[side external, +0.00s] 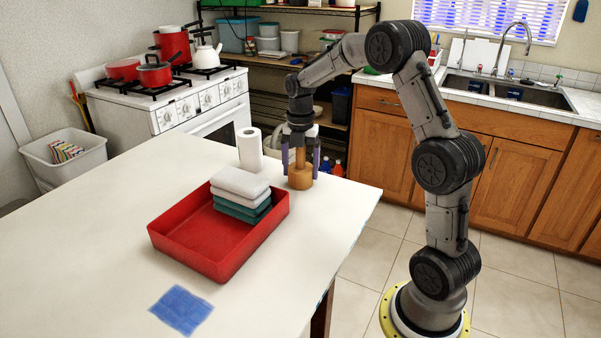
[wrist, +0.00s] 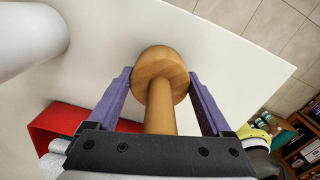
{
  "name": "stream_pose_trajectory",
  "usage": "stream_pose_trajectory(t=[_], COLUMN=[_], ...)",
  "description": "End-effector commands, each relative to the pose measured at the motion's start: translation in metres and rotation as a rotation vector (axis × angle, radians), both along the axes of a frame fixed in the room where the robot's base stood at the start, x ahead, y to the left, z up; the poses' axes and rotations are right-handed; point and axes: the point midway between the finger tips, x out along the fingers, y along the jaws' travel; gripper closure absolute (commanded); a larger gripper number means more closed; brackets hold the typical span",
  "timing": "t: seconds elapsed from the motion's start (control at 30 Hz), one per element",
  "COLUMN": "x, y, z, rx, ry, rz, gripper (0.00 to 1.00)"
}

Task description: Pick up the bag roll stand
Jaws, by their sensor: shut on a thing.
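The bag roll stand (side external: 300,181) is a wooden post on a thick round base. It is upright at the far right part of the white table, and I cannot tell whether its base touches the tabletop. My gripper (side external: 305,163) points straight down over it, shut on the stand with one purple finger on each side. In the wrist view the stand's round base (wrist: 160,68) shows between the fingertips of my gripper (wrist: 160,80), with the post rising towards the camera. The post's top is hidden by my gripper.
A white paper roll (side external: 250,150) stands close to the left of the stand. A red tray (side external: 180,252) holding folded white and teal cloths is nearer the front. A blue cloth (side external: 181,310) lies at the front. The table's right edge (side external: 362,222) is near the stand.

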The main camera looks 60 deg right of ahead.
Motion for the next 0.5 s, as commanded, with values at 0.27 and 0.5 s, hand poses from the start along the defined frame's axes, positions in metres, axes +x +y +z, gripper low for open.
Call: stream_pose_trajectory(t=[0.27, 0.5], x=[0.000, 0.001], y=[0.000, 0.000], z=[0.001, 0.012], rx=[-0.001, -0.002], ry=[-0.002, -0.005], rz=[0.000, 0.000], gripper=[0.79, 0.79])
